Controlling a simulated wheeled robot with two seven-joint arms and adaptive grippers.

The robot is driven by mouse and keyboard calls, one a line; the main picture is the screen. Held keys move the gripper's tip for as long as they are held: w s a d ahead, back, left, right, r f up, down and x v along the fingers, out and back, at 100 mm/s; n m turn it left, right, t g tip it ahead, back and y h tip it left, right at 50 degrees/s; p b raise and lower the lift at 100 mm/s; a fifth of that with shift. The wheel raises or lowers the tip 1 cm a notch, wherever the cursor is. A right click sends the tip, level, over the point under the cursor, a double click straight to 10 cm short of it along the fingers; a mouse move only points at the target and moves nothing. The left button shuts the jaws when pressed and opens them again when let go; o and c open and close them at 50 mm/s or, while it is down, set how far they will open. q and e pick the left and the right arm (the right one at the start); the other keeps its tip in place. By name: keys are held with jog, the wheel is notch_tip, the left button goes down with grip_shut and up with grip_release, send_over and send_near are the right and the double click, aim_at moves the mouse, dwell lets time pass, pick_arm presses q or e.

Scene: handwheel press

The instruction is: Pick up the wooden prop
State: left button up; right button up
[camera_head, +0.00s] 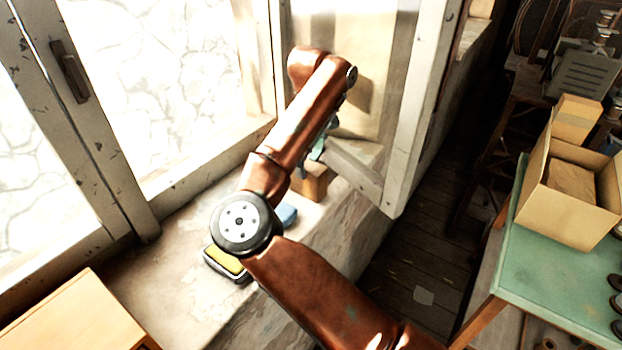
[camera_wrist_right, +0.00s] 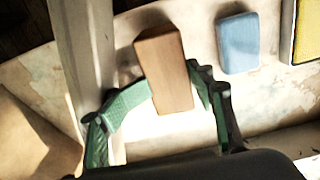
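The wooden prop is a plain brown block (camera_wrist_right: 166,72) in the right wrist view, between the green fingers of my right gripper (camera_wrist_right: 172,80). The fingertips lie close along its two sides. Whether they press on it does not show. In the head view the block (camera_head: 314,186) is at the windowsill, below the open casement and partly hidden by my right arm. My right gripper (camera_head: 320,146) is mostly behind that arm, just above the block. My left gripper is not in view.
A blue block (camera_head: 287,214) and a yellow pad in a dark-edged holder (camera_head: 228,264) lie on the sill (camera_head: 180,285). The open window sash (camera_head: 405,110) stands right beside the prop. A green table (camera_head: 540,285) with an open cardboard box (camera_head: 565,205) is at right.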

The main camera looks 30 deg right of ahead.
jog(key=f, duration=0.5)
jog(key=f+b, duration=0.1)
jog(key=f, duration=0.1)
jog(key=shift+d+f, duration=0.25)
jog(key=shift+r, duration=0.1)
jog(key=shift+r, duration=0.1)
grip_shut()
